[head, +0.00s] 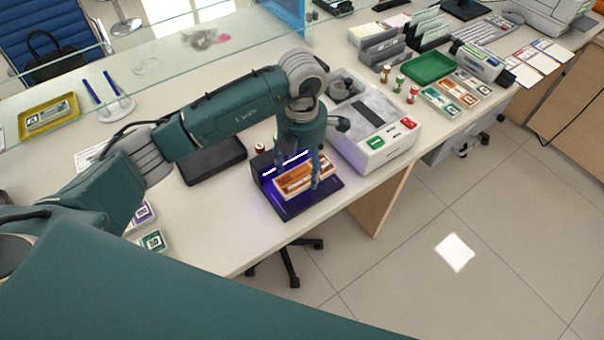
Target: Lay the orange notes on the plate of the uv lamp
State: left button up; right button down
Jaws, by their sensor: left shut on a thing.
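The uv lamp (333,188) is a dark plate with a glowing violet-white tube along its back, near the front edge of the counter. A banded bundle of orange notes (291,188) is at the plate, roughly level and lengthwise to it. My left gripper (306,175) points down from above and is shut on this bundle, its fingers across the middle. I cannot tell whether the bundle touches the plate or is just above it. Another orange bundle (455,93) lies in a row with green ones at the right. My right gripper is not in view.
A white machine (372,151) stands close to the right of the lamp. A black block (213,161) and a small roll (259,149) are at its left and back. A green tray (430,67) stands farther right. A glass screen (215,48) runs along the back.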

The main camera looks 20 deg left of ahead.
aim_at(302, 170)
pick_arm(q)
notch_tip(302, 170, down, 4)
jog(key=shift+p, duration=0.4)
jog(key=shift+f, duration=0.2)
jog(key=shift+f, duration=0.1)
jog(key=o, duration=1.2)
